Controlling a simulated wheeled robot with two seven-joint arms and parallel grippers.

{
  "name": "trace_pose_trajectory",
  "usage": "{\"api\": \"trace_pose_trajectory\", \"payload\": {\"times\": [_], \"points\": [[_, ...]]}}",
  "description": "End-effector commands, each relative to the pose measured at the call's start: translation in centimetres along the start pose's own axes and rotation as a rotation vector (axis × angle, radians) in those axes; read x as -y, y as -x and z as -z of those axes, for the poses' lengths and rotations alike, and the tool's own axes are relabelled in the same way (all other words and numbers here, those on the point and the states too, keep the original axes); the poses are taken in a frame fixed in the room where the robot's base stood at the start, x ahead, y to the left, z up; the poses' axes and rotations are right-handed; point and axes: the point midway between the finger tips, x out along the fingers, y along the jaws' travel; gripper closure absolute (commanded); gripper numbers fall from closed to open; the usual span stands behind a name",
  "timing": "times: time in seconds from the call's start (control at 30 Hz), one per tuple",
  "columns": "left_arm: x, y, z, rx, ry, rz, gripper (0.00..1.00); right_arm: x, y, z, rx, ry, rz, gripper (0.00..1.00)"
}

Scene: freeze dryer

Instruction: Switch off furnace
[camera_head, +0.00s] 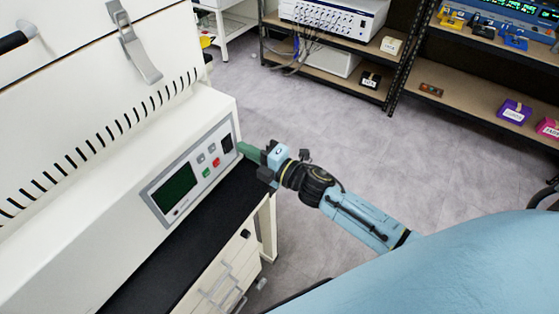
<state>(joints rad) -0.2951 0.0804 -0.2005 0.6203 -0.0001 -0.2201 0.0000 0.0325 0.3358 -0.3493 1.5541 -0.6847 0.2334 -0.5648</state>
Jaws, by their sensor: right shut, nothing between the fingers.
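The furnace (100,190) is a large white machine filling the left side of the head view. Its grey control panel (188,148) faces right and carries a dark screen (175,189), red, green and grey buttons (214,162), and a black switch (227,143) at the far right end. My right gripper (242,149) has green fingers, is shut and empty, and points left at the panel's right end, close to the black switch. I cannot tell whether the fingertips touch the panel. My left gripper is out of view.
The furnace stands on a black-topped bench (150,274) with white drawers (222,285) below. Shelves (455,62) with instruments and small coloured boxes stand at the back right. Open grey floor (430,160) lies between them. A metal latch (134,42) hangs on the furnace front.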

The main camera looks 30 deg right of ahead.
Motion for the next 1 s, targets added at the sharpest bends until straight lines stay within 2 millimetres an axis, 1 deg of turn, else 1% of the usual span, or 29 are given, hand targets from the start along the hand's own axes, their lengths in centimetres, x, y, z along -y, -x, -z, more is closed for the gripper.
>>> {"api": "trace_pose_trajectory", "payload": {"times": [0.03,0.2,0.3,0.43,0.6,1.0], "points": [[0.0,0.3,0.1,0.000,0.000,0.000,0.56,-0.1,1.2,0.0,-0.002,0.001,0.005,1.00],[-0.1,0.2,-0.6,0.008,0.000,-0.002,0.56,-0.5,5.1,0.1,-0.004,0.001,0.007,1.00],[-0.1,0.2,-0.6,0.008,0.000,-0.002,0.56,-0.7,7.0,0.1,-0.003,0.000,0.007,1.00],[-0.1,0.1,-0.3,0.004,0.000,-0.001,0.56,-1.0,8.8,0.1,-0.004,0.000,0.006,1.00],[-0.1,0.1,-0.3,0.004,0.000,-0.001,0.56,-1.2,10.0,0.1,-0.003,0.000,0.006,1.00],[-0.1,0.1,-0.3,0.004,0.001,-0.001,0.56,-1.3,10.2,0.0,-0.003,0.001,0.006,1.00]]}}
